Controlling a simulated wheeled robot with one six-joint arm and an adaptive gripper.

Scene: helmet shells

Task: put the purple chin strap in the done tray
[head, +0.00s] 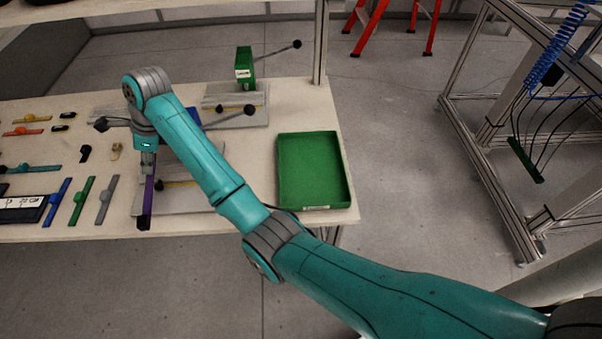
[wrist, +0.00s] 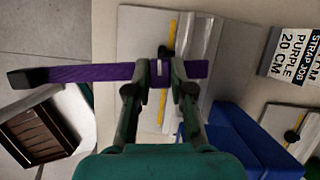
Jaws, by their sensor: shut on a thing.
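The purple chin strap (head: 147,203) is a long narrow strip with a dark end, held near the left-centre fixture on the table. In the wrist view the purple strap (wrist: 100,73) runs across between my fingertips, its black end out to the left. My gripper (wrist: 158,72) is shut on the strap, nearer its right end. In the head view my gripper (head: 148,160) points down over a grey plate. A green tray (head: 312,172) stands at the table's right end and looks empty. Its front label is too small to read.
A grey fixture plate (head: 185,200) with a yellow strip lies under the strap. A green clamp (head: 244,68) stands behind. Several loose straps, including a green one (head: 82,200), lie at left. A sign (wrist: 295,58) reads "PURPLE 20 CM". Blue block (wrist: 225,140) is close by.

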